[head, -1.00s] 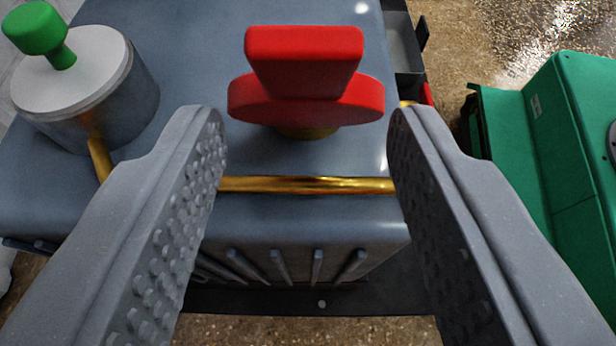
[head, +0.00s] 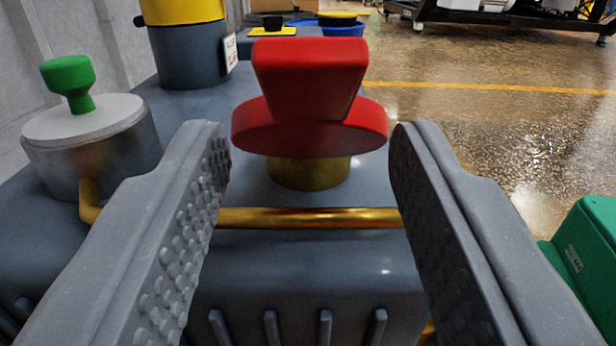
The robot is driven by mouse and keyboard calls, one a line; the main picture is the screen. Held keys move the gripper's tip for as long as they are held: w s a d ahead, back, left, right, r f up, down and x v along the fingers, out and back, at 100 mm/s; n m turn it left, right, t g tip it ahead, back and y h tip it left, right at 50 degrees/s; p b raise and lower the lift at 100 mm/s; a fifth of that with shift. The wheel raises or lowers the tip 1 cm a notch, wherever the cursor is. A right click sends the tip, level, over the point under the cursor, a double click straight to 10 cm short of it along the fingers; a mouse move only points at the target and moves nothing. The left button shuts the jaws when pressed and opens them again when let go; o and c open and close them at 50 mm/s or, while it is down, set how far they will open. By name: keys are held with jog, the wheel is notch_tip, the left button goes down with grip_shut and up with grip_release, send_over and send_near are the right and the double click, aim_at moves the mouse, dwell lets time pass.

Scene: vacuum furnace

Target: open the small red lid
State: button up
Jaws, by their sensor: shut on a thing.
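The small red lid (head: 310,125) is a round disc with a raised block-shaped handle. It is in the middle of the head view, above a short brass neck (head: 308,173) on a blue-grey housing (head: 310,265). My gripper (head: 310,138) has its fingers spread wide, with the fingertips at the left and right edges of the lid's disc. It is shut on the lid. The lid looks upright and close over the neck; I cannot tell whether they touch.
A metal pot (head: 95,150) with a green knob (head: 70,80) stands at the left. A brass pipe (head: 310,217) crosses below the lid. A yellow and dark blue cylinder (head: 187,50) stands behind. A green machine (head: 590,250) is at right; open floor (head: 480,130) lies beyond.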

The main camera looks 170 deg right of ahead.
jog(key=shift+s+a+f, duration=0.1)
jog(key=shift+a+f, duration=0.05)
jog(key=shift+f, duration=0.05)
jog(key=o, duration=1.4)
jog(key=shift+w, duration=0.25)
